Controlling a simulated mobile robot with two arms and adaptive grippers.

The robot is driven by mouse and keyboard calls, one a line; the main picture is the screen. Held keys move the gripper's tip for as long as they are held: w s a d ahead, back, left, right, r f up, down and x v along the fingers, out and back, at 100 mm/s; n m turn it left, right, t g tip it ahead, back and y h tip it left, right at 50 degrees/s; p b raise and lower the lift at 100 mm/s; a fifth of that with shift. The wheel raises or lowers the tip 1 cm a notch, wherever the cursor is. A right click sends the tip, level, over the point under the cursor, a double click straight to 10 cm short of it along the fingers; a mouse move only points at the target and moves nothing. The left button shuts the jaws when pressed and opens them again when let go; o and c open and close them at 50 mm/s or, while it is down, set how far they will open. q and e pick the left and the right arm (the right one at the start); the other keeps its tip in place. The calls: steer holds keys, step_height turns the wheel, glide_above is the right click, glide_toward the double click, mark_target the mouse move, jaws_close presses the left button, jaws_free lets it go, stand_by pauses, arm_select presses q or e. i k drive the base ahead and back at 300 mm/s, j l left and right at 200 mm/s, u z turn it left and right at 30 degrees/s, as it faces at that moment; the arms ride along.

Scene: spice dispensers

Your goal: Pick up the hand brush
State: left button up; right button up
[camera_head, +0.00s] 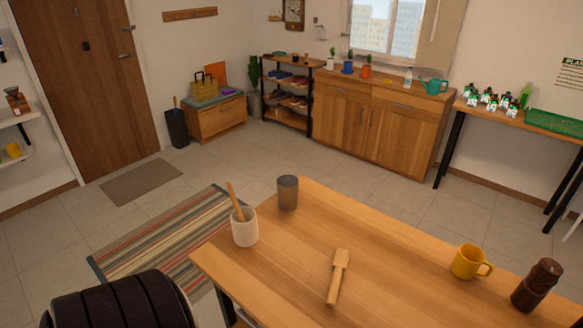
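A light wooden tool (338,277) with a wide block head and a narrower handle lies on the wooden table (400,250). It looks like the hand brush, but no bristles show. Its head points away from me and its handle points toward the near side of the table. Nothing touches it. Neither of my grippers is in view.
A white pot (244,232) with a wooden-handled utensil and a grey cup (287,192) stand left of the tool. A yellow mug (467,262) and a brown mill (537,285) stand right. A dark ribbed rounded object (120,305) is at bottom left.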

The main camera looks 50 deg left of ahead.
mark_target(340, 262)
steer(key=u, duration=1.1)
